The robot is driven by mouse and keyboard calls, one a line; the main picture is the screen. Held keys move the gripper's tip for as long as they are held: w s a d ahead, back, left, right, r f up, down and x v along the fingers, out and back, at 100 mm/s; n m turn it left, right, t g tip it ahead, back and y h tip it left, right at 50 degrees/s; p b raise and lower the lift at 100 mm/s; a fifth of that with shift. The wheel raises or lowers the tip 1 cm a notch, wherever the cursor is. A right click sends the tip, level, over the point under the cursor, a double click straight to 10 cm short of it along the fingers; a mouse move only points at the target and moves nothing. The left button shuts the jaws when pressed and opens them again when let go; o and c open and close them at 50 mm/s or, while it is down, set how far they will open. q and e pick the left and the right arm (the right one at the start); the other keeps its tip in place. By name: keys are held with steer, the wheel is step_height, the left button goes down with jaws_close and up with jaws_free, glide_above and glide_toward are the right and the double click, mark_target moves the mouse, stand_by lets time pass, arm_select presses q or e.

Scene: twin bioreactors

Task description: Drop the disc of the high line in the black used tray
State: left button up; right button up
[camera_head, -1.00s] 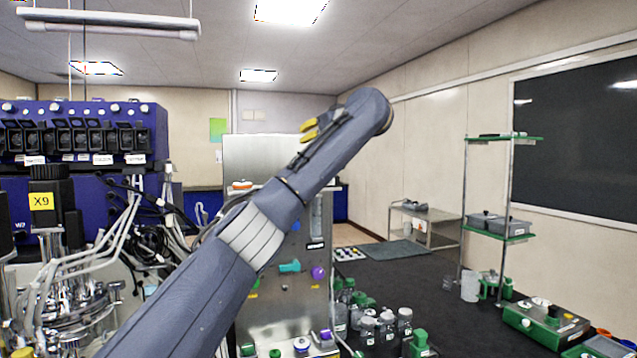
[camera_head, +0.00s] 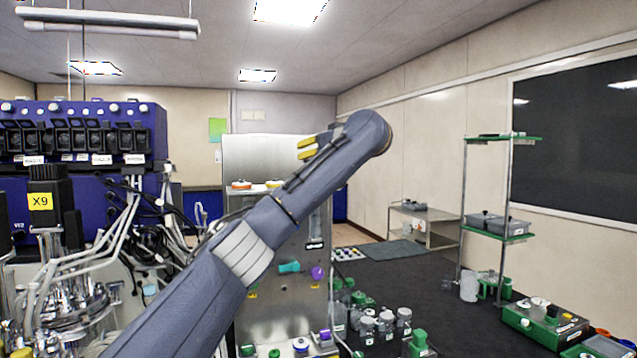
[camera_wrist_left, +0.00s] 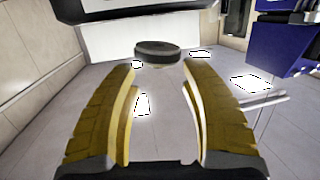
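My left gripper (camera_head: 306,148) is raised in front of the steel cabinet (camera_head: 268,155), its yellow fingers apart and pointing left. No disc shows between them in the head view. In the left wrist view, the left gripper (camera_wrist_left: 158,78) has its fingers spread, and a dark round disc (camera_wrist_left: 158,52) appears just beyond the tips; I cannot tell whether they touch it. On the cabinet's ledge are a white-and-orange round piece (camera_head: 241,185) and a yellow-topped one (camera_head: 273,184). I cannot make out which tray is the black used tray. My right gripper is out of view.
Blue equipment (camera_head: 85,135) and tubing stand on the left. Bottles (camera_head: 385,322) crowd the dark bench by the steel panel. A green-shelved rack (camera_head: 508,236) with grey trays (camera_head: 500,223) and a green device (camera_head: 545,322) stand right. The bench (camera_head: 420,280) is clear mid-right.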

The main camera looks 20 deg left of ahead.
arm_select(q)
steer(key=o, duration=0.3)
steer(key=shift+o, duration=0.2)
steer(key=shift+v, duration=0.8)
steer(key=v, duration=1)
steer(key=shift+d, duration=0.15)
steer(key=shift+s, duration=0.1)
